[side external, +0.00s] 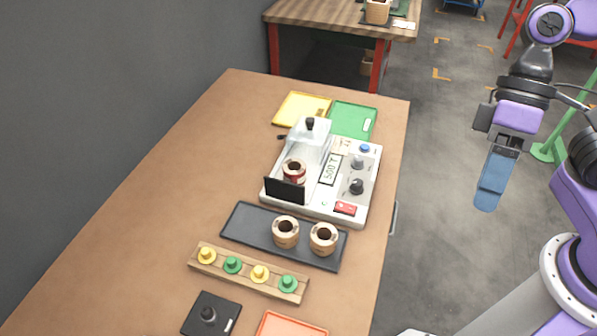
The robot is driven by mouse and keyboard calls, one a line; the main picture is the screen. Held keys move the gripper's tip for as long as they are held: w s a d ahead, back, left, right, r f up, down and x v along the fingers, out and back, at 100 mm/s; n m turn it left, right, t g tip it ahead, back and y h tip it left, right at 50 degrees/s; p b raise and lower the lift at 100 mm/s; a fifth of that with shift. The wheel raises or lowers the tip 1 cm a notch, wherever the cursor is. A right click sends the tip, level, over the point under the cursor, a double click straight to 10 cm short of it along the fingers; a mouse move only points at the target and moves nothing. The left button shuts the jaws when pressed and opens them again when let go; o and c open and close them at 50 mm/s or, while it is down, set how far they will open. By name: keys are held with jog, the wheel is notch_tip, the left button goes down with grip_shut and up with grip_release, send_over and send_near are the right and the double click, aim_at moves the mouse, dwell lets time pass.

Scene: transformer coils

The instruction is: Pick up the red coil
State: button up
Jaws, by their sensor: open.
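The red coil (294,177) is a small tan ring with a dark centre and a red band on its side. It stands inside the light grey test device (326,207), behind a small black panel (285,191) and beside a clear cover (309,137). The panel partly hides its lower part. My gripper (489,190) hangs over the floor to the right of the table, well apart from the coil. Its blue fingers overlap in this view, so the gap between them is hidden. Nothing shows in the gripper.
Two tan coils (285,232) (323,239) stand on a black tray (248,222). A wooden block (245,276) holds several yellow and green pegs. Yellow (298,108) and green (352,119) trays lie behind the device. The table's left side (150,210) is clear.

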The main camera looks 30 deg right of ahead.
jog(key=w+a+r+m+y, duration=0.2)
jog(key=w+a+m+y, duration=0.3)
jog(key=a, duration=0.4)
jog(key=m+t+h, duration=0.2)
jog(key=m+t, duration=1.3)
jog(key=m, duration=1.5)
send_over(301, 169)
jog(key=s+d, duration=0.3)
jog(key=s, duration=0.1)
notch_tip(301, 169, down, 2)
notch_tip(301, 169, down, 22)
jog(key=shift+s+r, duration=0.1)
jog(key=shift+w+a+f, duration=0.2)
jog(key=shift+f, duration=0.15)
jog(key=shift+x, duration=3.5)
jog(key=shift+r, duration=0.1)
